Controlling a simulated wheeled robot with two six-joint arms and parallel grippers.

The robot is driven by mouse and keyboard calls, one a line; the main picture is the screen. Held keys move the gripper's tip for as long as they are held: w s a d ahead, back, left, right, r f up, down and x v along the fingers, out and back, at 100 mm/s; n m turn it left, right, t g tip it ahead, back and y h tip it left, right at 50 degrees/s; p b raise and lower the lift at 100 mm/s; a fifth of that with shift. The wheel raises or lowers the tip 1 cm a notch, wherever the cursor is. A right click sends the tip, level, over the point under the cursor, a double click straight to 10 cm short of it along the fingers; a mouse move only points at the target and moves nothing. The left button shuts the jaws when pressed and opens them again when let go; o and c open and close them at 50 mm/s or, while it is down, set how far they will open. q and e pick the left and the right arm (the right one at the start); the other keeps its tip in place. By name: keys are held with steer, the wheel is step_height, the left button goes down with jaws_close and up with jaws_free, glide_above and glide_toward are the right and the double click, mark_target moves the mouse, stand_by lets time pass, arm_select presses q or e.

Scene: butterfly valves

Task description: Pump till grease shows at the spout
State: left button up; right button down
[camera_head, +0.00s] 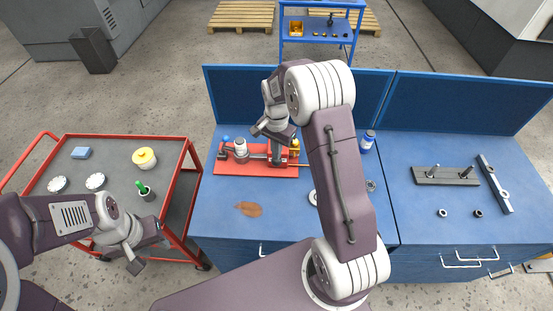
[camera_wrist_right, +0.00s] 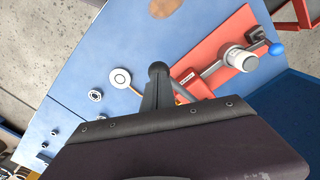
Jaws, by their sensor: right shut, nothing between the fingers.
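On the red plate (camera_head: 232,169) on the blue bench stands a pump-like fixture with a white cylinder (camera_head: 240,147), a blue knob (camera_head: 226,139) and a dark upright part (camera_head: 277,150). My right gripper (camera_head: 274,134) is over this fixture, shut and empty, and partly covers it. In the right wrist view, a dark round knob (camera_wrist_right: 158,69) shows at the fingers; I cannot tell whether they touch it. The white cylinder (camera_wrist_right: 237,59) and red plate (camera_wrist_right: 205,60) also show there. I cannot make out a spout or grease. My left gripper (camera_head: 146,250) hangs beside the red cart; its jaw opening is unclear.
The red-framed cart (camera_head: 118,177) holds a yellow-lidded tub (camera_head: 144,158), white discs and a green-handled item in a cup. A brown patch (camera_head: 248,208) lies on the bench. A blue can (camera_head: 368,140) stands right of my right arm. Blue panels (camera_head: 460,101) rise behind the bench.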

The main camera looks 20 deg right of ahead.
steer(key=shift+f, duration=0.1)
steer(key=f+b, duration=0.2)
steer(key=f, duration=0.1)
steer(key=shift+s+a, duration=0.15)
steer(key=shift+s, duration=0.15)
step_height(320, 180, down, 4)
steer(key=b, duration=0.4)
steer(key=r+p, duration=0.4)
steer(key=p, duration=0.1)
steer(key=r+p, duration=0.2)
steer(key=r, duration=0.1)
steer(key=shift+w+d+r+p, duration=0.1)
steer(key=shift+w+d+p, duration=0.1)
steer(key=shift+w+p, duration=0.15)
steer(key=shift+s+a, duration=0.1)
step_height(320, 180, up, 6)
steer(key=p, duration=0.5)
steer(key=shift+r, duration=0.1)
steer(key=shift+f, duration=0.2)
